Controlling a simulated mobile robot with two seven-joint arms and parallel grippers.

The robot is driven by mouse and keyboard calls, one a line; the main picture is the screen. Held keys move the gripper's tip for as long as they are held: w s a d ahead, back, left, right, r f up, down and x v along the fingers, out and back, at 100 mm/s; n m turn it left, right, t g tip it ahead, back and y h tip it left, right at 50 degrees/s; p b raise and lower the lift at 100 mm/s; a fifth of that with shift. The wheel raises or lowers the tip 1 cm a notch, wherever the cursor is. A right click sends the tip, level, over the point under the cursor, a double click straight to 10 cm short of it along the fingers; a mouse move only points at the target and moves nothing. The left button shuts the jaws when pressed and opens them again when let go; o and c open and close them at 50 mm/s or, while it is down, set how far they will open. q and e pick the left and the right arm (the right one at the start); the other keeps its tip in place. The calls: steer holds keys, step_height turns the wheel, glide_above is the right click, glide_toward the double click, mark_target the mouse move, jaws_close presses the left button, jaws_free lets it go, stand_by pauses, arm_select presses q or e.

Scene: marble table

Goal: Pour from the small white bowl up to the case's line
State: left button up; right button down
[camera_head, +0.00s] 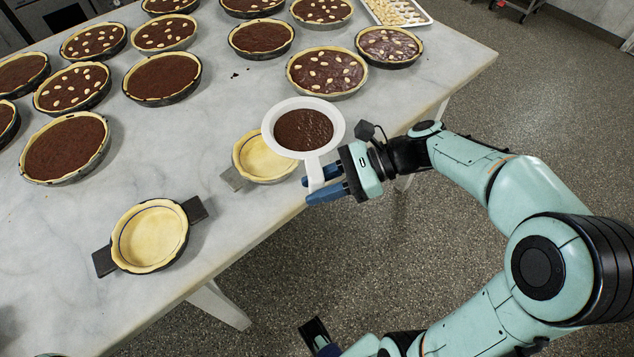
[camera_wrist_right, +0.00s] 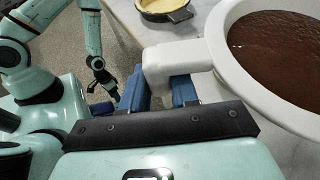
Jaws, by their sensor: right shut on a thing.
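The small white bowl (camera_head: 337,127) holds dark brown chocolate filling and looks about level. My right gripper (camera_head: 325,186) is shut on the bowl's white handle, which also shows between the blue fingers in the right wrist view (camera_wrist_right: 170,60). The bowl is in the air near the table's edge, partly covering an empty pastry case (camera_head: 258,168). A second empty case (camera_head: 150,237), with a dark line round its inner wall, sits nearer on the marble. Which case is meant, I cannot tell. My left gripper (camera_head: 318,335) is low at the bottom, off the table; its fingers are unclear.
Several filled tarts (camera_head: 66,148) stand along the back and left of the marble table (camera_head: 215,110), some with nuts. A tray of nuts (camera_head: 398,12) is at the far edge. Dark tabs (camera_head: 104,261) stick out beside the empty cases. The near left marble is mostly clear.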

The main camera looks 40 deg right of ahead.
steer(key=shift+r, duration=0.1)
steer(key=shift+a, duration=0.1)
steer(key=shift+r+p, duration=0.1)
steer(key=shift+p, duration=0.5)
steer(key=shift+s+f+m+g+h+p, duration=0.15)
steer(key=shift+f+g+h+p, duration=0.15)
steer(key=shift+f, duration=0.5)
steer(key=shift+w+f+m+g+h+p, duration=0.1)
steer(key=shift+f+m+g+p, duration=0.1)
steer(key=shift+f+p, duration=0.4)
steer(key=shift+f+b, duration=0.25)
steer(key=shift+b, duration=0.05)
steer(key=shift+s+r+m+g+h, duration=0.15)
steer(key=shift+r+m+g+h, duration=0.15)
steer(key=shift+g+h, duration=0.2)
steer(key=shift+r+m+g+h, duration=0.4)
steer(key=shift+r+g, duration=0.1)
steer(key=shift+r, duration=0.2)
stand_by(4.3)
